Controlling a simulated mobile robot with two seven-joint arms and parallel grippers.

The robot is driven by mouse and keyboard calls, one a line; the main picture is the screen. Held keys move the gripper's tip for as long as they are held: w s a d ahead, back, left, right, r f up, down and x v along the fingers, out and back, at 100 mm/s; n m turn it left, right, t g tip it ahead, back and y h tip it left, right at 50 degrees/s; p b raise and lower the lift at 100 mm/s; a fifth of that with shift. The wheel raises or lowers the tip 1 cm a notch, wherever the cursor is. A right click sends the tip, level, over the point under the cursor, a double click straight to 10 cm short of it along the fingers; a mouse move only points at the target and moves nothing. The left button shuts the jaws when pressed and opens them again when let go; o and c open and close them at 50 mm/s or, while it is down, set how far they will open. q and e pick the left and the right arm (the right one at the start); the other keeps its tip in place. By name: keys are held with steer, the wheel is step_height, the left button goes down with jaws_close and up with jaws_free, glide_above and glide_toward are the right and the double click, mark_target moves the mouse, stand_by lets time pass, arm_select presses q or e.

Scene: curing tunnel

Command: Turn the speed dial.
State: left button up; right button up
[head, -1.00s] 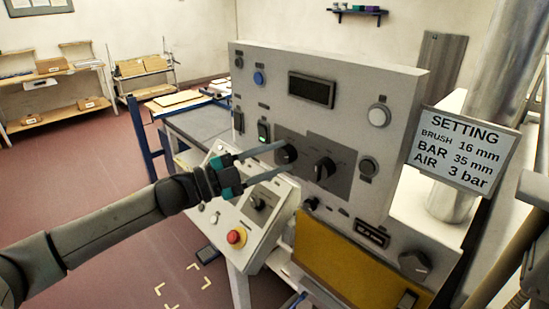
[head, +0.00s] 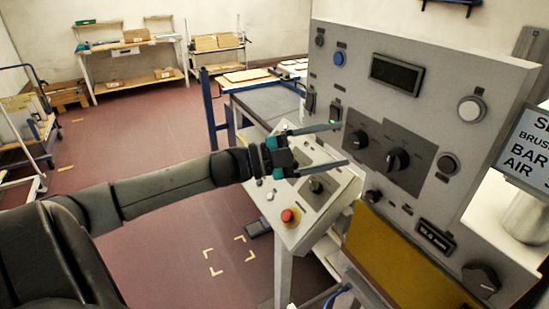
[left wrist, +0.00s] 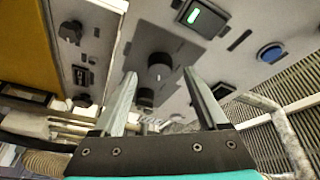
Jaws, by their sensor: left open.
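On the grey control panel (head: 440,100), a dark plate carries two black dials, a left dial (head: 357,139) and a right dial (head: 398,160). I cannot read which is labelled the speed dial. My left gripper (head: 344,144) is open and empty, its fingers pointing at the left dial. In the left wrist view, that dial (left wrist: 160,68) shows between the fingertips (left wrist: 160,73), with the other dial (left wrist: 145,97) beyond it. The head view shows the tips just left of the dial, with no clear contact. My right gripper is not in view.
A sloped box with a red stop button (head: 290,216) sits below my left gripper. A green-lit switch (head: 334,115) and a blue button (head: 339,59) are close by. A yellow panel (head: 400,262) is below the dials. A setting sign (head: 527,145) hangs at right.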

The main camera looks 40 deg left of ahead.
arm_select(q)
steer(key=v, duration=1.2)
steer(key=shift+s, duration=0.25)
steer(key=shift+a, duration=0.15)
